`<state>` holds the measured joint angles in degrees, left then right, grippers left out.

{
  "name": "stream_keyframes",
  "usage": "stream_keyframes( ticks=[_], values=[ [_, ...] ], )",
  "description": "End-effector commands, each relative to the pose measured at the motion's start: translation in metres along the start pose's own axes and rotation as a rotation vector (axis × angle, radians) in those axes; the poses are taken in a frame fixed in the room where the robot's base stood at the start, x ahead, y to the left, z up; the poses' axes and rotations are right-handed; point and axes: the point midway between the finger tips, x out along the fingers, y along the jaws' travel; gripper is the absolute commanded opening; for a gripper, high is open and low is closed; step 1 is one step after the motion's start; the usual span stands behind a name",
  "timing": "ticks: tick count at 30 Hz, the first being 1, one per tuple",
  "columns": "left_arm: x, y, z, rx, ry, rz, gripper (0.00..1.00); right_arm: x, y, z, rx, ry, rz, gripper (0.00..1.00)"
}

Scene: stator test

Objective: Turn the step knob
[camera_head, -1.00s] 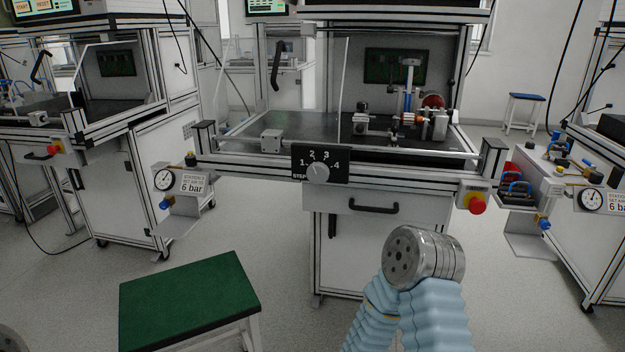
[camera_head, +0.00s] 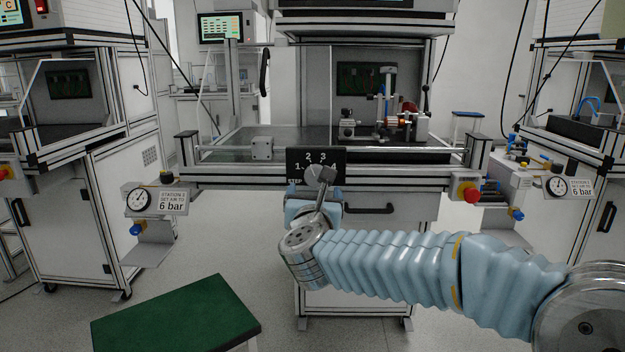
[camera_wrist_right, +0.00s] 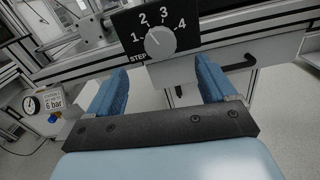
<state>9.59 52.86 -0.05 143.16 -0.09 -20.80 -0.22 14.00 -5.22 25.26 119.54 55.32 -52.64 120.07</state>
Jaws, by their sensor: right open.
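The step knob (camera_head: 318,177) is a round grey dial on a black plate (camera_head: 297,160) marked 1 to 4, on the front rail of the middle station. In the right wrist view the knob (camera_wrist_right: 160,42) shows whole, its mark slanting up to the left; the exact setting is hard to read. My right gripper (camera_head: 318,192) is just below and in front of the knob. In the right wrist view its two blue fingers (camera_wrist_right: 160,75) are spread wide and empty, with the knob beyond their tips, apart from them. My left gripper is out of view.
A grey drawer with a black handle (camera_head: 368,208) is below the rail. A red emergency button (camera_head: 467,191) is at its right end, a pressure gauge (camera_head: 138,200) at its left. A green-topped stool (camera_head: 175,318) stands in front at the left.

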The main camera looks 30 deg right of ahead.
Motion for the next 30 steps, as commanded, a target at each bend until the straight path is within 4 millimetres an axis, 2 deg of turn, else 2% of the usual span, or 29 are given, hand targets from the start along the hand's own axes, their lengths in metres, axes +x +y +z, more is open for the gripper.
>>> stream_keyframes(
  ticks=[1,6,12,17,25,30],
  values=[
    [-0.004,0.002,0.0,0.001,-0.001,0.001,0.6,0.013,-0.001,0.0,0.0,0.004,-0.004,0.84],
    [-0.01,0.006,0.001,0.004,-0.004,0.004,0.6,0.052,0.0,0.001,-0.001,0.003,-0.001,0.84],
    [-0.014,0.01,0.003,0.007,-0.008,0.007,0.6,0.084,0.0,0.0,-0.001,0.003,0.0,0.84],
    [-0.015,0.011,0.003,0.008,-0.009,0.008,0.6,0.094,0.0,-0.001,-0.003,0.001,0.001,0.84],
    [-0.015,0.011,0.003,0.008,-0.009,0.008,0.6,0.095,0.0,-0.001,-0.003,0.001,0.001,0.84],
    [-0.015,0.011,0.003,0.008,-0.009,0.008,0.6,0.095,0.0,-0.001,-0.003,0.001,0.001,0.58]
  ],
)
